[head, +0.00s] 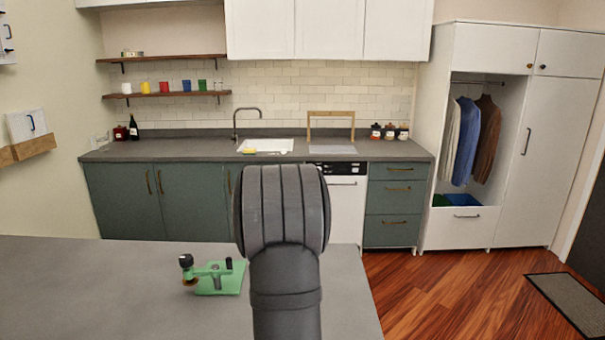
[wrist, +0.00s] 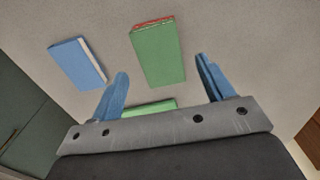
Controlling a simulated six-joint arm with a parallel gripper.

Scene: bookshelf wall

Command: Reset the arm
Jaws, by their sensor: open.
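My gripper (wrist: 161,67) shows in the wrist view with its two blue fingers spread wide apart and nothing held between them. A green block-like book (wrist: 158,54) with a red edge lies beyond the fingertips, between their lines. A second green thing (wrist: 150,107) shows between the fingers, partly hidden by the gripper's grey body. In the head view my dark arm stands upright in the middle and the gripper itself cannot be seen.
A blue book (wrist: 76,63) lies left of the fingers in the wrist view. A green device with black knobs (head: 218,278) stands on the near grey table (head: 90,290). Beyond are a sink (head: 265,145), teal cabinets (head: 120,200) and a wardrobe (head: 540,140). Open wooden floor (head: 450,285) lies right.

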